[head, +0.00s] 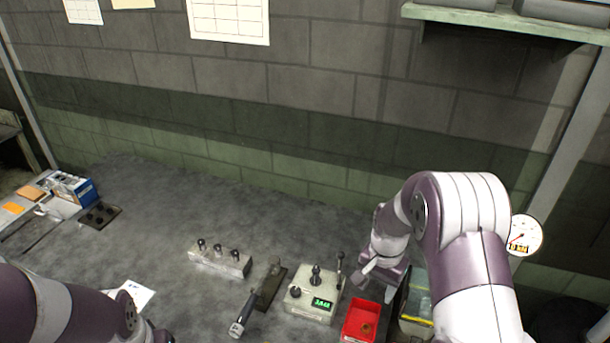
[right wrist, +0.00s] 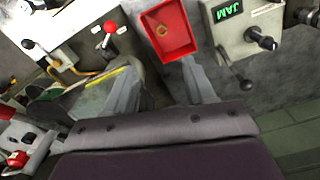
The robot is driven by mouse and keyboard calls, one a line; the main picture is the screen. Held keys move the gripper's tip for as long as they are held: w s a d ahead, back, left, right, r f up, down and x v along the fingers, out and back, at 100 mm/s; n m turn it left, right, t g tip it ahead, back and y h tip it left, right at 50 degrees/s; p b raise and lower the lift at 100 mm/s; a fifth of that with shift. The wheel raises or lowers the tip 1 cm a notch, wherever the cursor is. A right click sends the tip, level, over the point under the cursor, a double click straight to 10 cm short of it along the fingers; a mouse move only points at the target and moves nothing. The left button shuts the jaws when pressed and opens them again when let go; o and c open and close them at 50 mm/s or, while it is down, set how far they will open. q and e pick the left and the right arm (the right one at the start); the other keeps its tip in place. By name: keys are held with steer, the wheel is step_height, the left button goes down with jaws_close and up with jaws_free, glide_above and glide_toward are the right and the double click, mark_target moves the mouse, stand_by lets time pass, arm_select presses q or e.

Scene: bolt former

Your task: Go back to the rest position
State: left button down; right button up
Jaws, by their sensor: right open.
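My right gripper (head: 379,280) is open and empty, above the table near the red tray (head: 346,329). In the right wrist view its two grey fingers (right wrist: 163,88) are spread apart, with nothing between them. The red tray (right wrist: 182,47) lies beyond them and holds a small brownish piece (right wrist: 162,31). My left arm (head: 62,312) comes in at the lower left. Its gripper is not visible.
A control box (head: 301,305) with a lever and green display stands left of the tray; the display reads JAM in the right wrist view (right wrist: 229,12). A block with several dark knobs (head: 218,261) and a dark-handled tool (head: 240,322) lie further left. A round gauge (head: 525,236) is at right.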

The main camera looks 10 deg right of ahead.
steer(key=s+a+r+n+b, duration=0.1)
steer(key=s+a+r+n, duration=0.1)
steer(key=s+a+n, duration=0.2)
steer(key=s+a+r+n+t+b, duration=0.1)
steer(key=s+a+n, duration=0.3)
steer(key=s, duration=0.5)
steer(key=shift+r+n, duration=0.7)
steer(key=shift+r, duration=0.1)
steer(key=shift+s, duration=0.2)
stand_by(0.4)
